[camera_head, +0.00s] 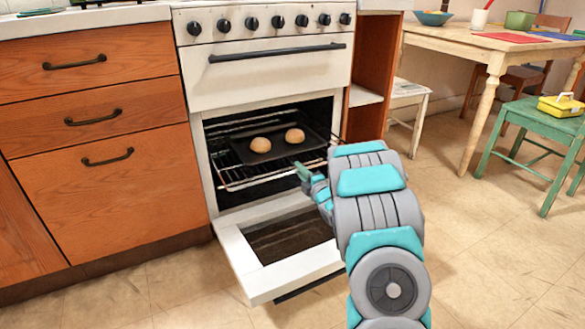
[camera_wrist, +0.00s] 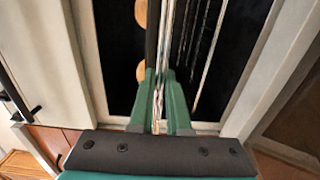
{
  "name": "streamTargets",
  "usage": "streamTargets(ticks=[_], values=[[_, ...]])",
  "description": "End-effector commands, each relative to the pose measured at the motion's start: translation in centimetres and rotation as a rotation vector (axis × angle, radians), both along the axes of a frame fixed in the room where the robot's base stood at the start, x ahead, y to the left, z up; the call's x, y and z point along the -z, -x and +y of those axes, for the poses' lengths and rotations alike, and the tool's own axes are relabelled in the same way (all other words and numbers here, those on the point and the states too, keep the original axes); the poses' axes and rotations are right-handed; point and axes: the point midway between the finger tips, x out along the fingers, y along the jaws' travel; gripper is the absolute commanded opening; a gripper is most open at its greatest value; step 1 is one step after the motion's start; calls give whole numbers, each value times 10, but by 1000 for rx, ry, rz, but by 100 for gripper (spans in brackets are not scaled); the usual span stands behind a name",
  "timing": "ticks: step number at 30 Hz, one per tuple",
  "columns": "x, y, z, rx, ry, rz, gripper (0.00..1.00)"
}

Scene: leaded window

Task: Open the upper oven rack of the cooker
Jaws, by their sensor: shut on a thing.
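The cooker (camera_head: 270,73) has its oven door (camera_head: 262,280) folded down open. Inside, the upper wire rack (camera_head: 240,183) carries a dark baking tray (camera_head: 229,150) with two round buns, one left (camera_head: 260,145) and one right (camera_head: 294,135). The rack's front edge is near the oven mouth; how far it is out is hard to tell. My gripper (camera_head: 302,172) is at this front edge, right of its middle. In the wrist view my gripper (camera_wrist: 160,100) has its fingers closed around the rack's front wires (camera_wrist: 167,40). My arm hides the rack's right front part.
Wooden drawers (camera_head: 100,125) stand left of the cooker and a narrow open shelf unit (camera_head: 365,95) stands right. A table (camera_head: 450,38) and a green chair (camera_head: 545,120) are farther right. The floor (camera_head: 480,270) in front is clear.

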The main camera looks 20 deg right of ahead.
Motion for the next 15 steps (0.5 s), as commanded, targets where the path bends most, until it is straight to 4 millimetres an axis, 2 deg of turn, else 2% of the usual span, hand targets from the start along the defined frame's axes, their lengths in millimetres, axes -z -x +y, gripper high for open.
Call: streamTargets(ticks=[1, 6, 15], values=[[4, 9, -2, 4, 0, 4, 0], [3, 25, -2, 2, 1, 4, 0], [1, 33, -2, 2, -1, 2, 0]])
